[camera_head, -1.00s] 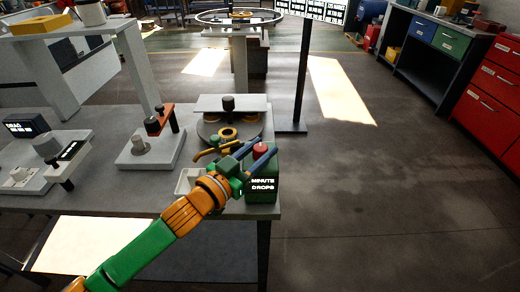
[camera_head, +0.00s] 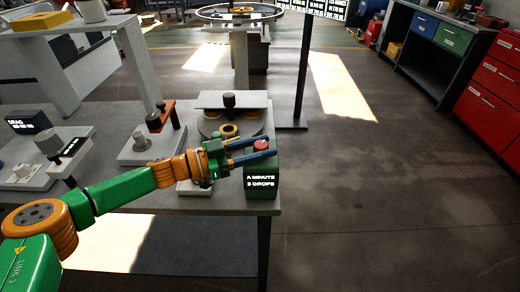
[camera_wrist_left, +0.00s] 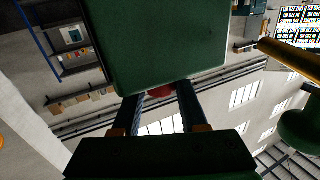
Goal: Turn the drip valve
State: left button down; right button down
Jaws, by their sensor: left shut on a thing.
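The drip valve shows as a red knob (camera_head: 260,146) on top of a green box (camera_head: 262,181) at the table's front right corner. The box's label appears to read "A MINUTE 5 DROPS". My left gripper (camera_head: 255,152) comes in level from the left, its two blue fingers on either side of the red knob, shut on it. In the left wrist view, a bit of the red knob (camera_wrist_left: 159,90) shows between the fingers (camera_wrist_left: 160,106); a large green body hides the rest. My right gripper is out of view.
A round plate with a yellow ring (camera_head: 228,131) stands just behind the gripper. A lever device (camera_head: 150,145) and a "DRAG" display (camera_head: 27,123) stand farther left on the grey table (camera_head: 105,115). A dark post (camera_head: 302,75) rises behind. The floor at right is clear.

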aim_at(254, 149)
pick_arm(q)
jog(key=shift+m+g+h+b, duration=0.3)
jog(key=shift+m+g+b, duration=0.45)
jog(key=shift+g, duration=0.25)
jog(key=shift+c, duration=2.2)
grip_release()
jog(key=shift+w, duration=0.1)
jog(key=b+v, duration=0.1)
jog(key=v, duration=0.6)
